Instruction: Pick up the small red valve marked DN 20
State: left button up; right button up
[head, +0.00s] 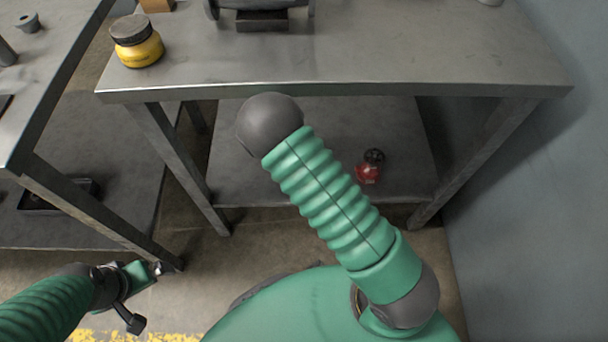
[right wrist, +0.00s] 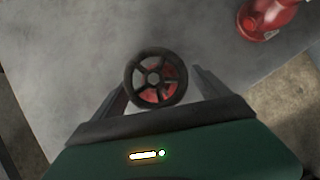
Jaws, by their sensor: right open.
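In the right wrist view a red valve with a dark spoked handwheel (right wrist: 156,79) lies between the fingers of my right gripper (right wrist: 161,80). The fingers are open, one on each side of the wheel, and I cannot tell whether they touch it. A second red body (right wrist: 266,20) is at the top right of that view. In the head view one red valve (head: 367,174) with a dark handwheel sits on the lower shelf (head: 250,185). No DN marking is readable. My right gripper is hidden in the head view. My left gripper (head: 158,269) is low at the left, away from the valves.
The metal bench top (head: 400,55) overhangs the shelf. It carries a yellow jar (head: 138,45) and a dark grey fixture (head: 262,18). Bench legs (head: 470,165) flank the shelf. Another bench (head: 40,80) stands left, and a grey wall (head: 530,190) is at the right.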

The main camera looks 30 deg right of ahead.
jog(key=shift+x, duration=0.75)
jog(key=shift+a+r, duration=0.1)
jog(key=shift+r, duration=0.05)
jog(key=shift+c, duration=1)
grip_shut()
